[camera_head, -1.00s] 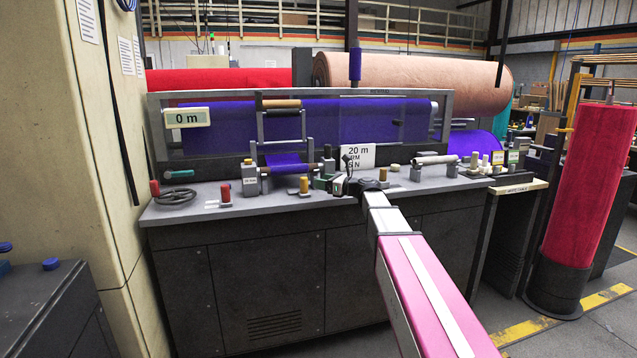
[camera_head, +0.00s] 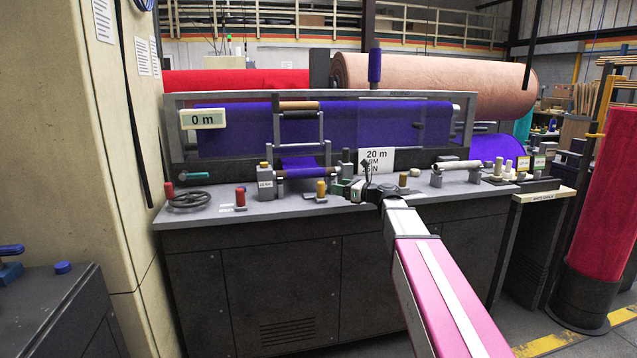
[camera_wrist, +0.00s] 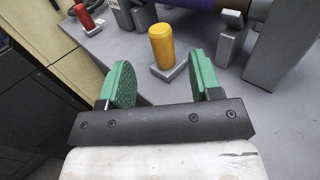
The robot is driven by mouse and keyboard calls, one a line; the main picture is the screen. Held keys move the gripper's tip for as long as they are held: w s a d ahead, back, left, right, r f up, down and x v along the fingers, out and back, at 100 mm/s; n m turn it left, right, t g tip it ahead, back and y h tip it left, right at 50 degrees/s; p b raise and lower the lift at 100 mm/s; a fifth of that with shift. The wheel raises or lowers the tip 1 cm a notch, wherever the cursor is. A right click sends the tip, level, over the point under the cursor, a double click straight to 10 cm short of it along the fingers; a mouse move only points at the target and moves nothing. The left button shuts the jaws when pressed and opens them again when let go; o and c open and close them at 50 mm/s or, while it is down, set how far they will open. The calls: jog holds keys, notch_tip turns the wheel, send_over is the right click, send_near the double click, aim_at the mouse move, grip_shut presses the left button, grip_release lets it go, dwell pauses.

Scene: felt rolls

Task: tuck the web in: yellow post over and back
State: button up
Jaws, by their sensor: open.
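The yellow post (camera_head: 321,187) stands upright on a small grey block at the bench's front, left of my gripper (camera_head: 347,188) in the head view. In the wrist view the yellow post (camera_wrist: 162,46) stands just beyond my gripper (camera_wrist: 161,68), roughly in line with the gap between its green pads. The pads are apart, with nothing held between them. The blue-purple web (camera_head: 298,163) comes down from the frame to a roller behind the yellow post. A strip of that roller shows at the top of the wrist view (camera_wrist: 195,4). Whether a pad touches the post's block is unclear.
Grey roller blocks flank the web. A white roller (camera_head: 457,166) and several small posts stand right.

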jog(key=x, duration=1)
jog(key=shift+w+a, duration=0.1)
jog(key=shift+a, duration=0.15)
